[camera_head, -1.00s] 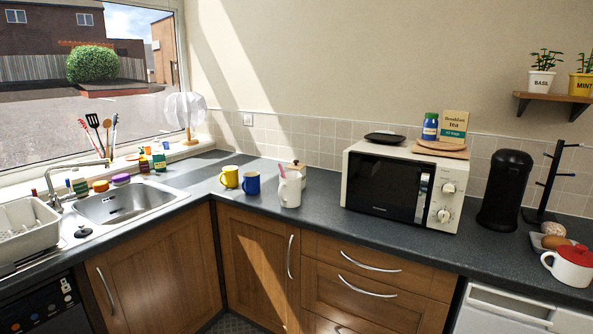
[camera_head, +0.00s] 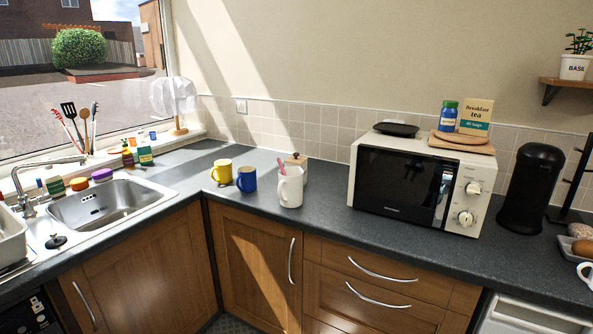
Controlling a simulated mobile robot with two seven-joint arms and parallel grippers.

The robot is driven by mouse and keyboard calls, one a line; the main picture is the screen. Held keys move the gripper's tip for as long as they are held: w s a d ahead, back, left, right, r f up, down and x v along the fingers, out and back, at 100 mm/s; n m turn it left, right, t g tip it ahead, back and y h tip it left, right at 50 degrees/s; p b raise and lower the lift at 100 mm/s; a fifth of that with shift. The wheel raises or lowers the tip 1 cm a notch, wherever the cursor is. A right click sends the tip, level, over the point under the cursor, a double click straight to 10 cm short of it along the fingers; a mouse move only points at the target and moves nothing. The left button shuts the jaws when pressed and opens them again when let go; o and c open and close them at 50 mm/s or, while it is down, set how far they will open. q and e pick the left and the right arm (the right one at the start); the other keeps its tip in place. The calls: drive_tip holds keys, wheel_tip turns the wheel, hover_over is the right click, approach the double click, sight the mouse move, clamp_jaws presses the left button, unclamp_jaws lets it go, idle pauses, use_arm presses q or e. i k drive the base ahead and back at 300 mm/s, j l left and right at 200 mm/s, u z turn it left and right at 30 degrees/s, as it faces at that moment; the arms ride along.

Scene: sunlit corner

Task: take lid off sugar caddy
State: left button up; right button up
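A cream caddy with a wooden lid (camera_head: 296,158) stands on the dark counter near the wall. I take it for the sugar caddy, though no label can be read. Its lid is on. A white jug-like mug (camera_head: 290,188) with a pink utensil in it stands in front and hides much of the caddy's body (camera_head: 303,173). Neither of my grippers shows in the view.
A yellow mug (camera_head: 222,171) and a blue mug (camera_head: 246,179) stand left of the white mug. A microwave (camera_head: 415,187) is to the right, with a black canister (camera_head: 530,189) beyond. The sink (camera_head: 112,203) is at left. The counter (camera_head: 330,212) between white mug and microwave is clear.

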sight(295, 158)
drive_tip(key=i+j, duration=1.2)
drive_tip(key=z, duration=1.1)
drive_tip(key=i, duration=0.05)
